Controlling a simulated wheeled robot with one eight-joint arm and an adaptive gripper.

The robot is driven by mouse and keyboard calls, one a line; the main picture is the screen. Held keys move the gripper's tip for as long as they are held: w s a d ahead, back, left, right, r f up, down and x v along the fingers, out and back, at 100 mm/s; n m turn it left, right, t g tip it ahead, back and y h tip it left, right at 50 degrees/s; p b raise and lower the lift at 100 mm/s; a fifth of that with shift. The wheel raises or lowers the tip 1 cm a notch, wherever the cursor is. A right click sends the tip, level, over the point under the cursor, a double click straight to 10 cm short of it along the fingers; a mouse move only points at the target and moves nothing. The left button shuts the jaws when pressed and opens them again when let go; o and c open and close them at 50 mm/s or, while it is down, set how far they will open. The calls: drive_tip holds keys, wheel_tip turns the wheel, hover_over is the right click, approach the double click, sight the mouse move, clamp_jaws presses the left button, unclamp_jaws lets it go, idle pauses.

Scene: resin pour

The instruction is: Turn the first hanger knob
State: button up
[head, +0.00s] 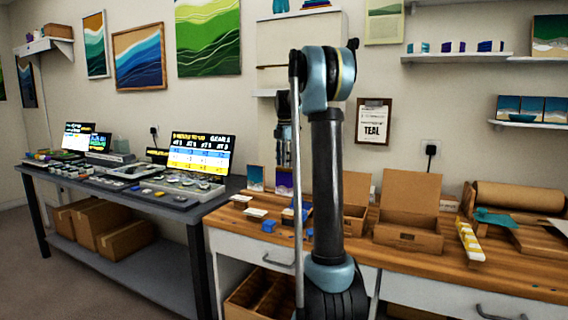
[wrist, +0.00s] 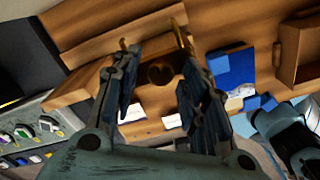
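A round dark-brown wooden knob (wrist: 160,74) shows in the wrist view, on or in front of a brown wooden surface. My gripper (wrist: 155,88) is open, with one finger on each side of the knob and a visible gap on both sides. No contact shows, and I cannot tell the depth between fingers and knob. Thin brass-coloured pieces show near both fingertips. In the head view my gripper (head: 284,158) points down above the wooden bench, partly beside my arm. I cannot make out the knob in that view.
The wooden bench (head: 480,262) holds open cardboard boxes (head: 408,207), a paper roll (head: 518,196) and small blue blocks (head: 269,226). A dark table (head: 180,212) with screens (head: 200,153) and trays stands left. Wall shelves (head: 455,58) are at the upper right.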

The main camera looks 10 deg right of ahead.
clamp_jaws()
